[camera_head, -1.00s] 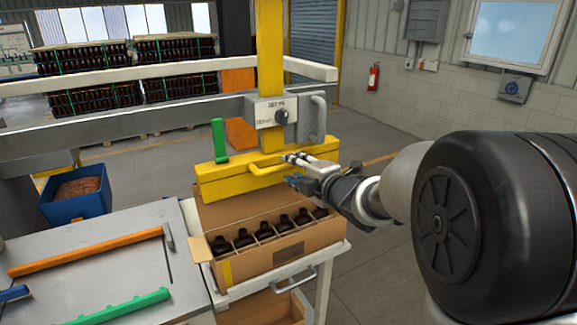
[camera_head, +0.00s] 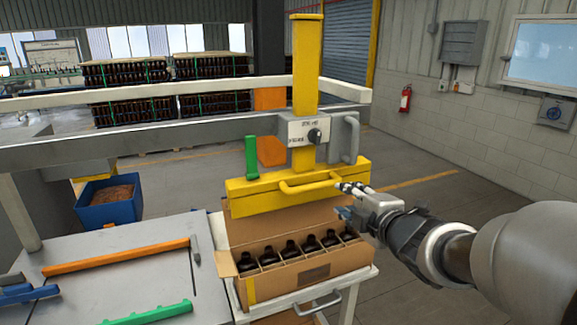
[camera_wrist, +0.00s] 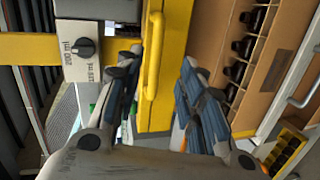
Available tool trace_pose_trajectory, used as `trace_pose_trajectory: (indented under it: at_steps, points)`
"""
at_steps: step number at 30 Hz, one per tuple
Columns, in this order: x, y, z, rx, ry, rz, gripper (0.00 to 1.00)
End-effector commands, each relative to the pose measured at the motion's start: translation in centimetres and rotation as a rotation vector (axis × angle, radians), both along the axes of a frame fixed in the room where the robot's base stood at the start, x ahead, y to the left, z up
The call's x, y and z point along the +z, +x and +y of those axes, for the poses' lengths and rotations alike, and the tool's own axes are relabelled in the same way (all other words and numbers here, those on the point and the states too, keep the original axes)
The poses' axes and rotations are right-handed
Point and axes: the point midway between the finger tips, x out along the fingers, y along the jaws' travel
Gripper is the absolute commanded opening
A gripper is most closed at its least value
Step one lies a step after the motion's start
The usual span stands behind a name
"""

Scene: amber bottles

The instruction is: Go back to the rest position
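My gripper (camera_head: 342,200) is at the right end of the yellow press head (camera_head: 250,196), just right of its yellow handle (camera_head: 310,183). In the wrist view my gripper (camera_wrist: 161,60) has its two blue-padded fingers spread apart, with nothing held between them. The handle (camera_wrist: 153,60) shows beyond the gap between the fingers. Below the press head, an open cardboard box (camera_head: 315,273) holds a row of dark bottles (camera_head: 290,250) in divided cells. The box and bottles also show at the right of the wrist view.
The box stands on a cart with a grey handle (camera_head: 314,305). Left of it is a grey table (camera_head: 120,272) with an orange bar (camera_head: 115,257) and a green bar (camera_head: 150,315). A blue bin (camera_head: 108,208) stands on the floor. Open floor lies right of the press.

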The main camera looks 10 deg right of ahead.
Motion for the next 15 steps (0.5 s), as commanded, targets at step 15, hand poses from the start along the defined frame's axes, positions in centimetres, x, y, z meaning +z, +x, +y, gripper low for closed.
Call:
trace_pose_trajectory:
  at_steps: [15]
  points:
    - [-12.0, -23.0, 1.0, -0.925, 0.904, 0.576, 0.36]
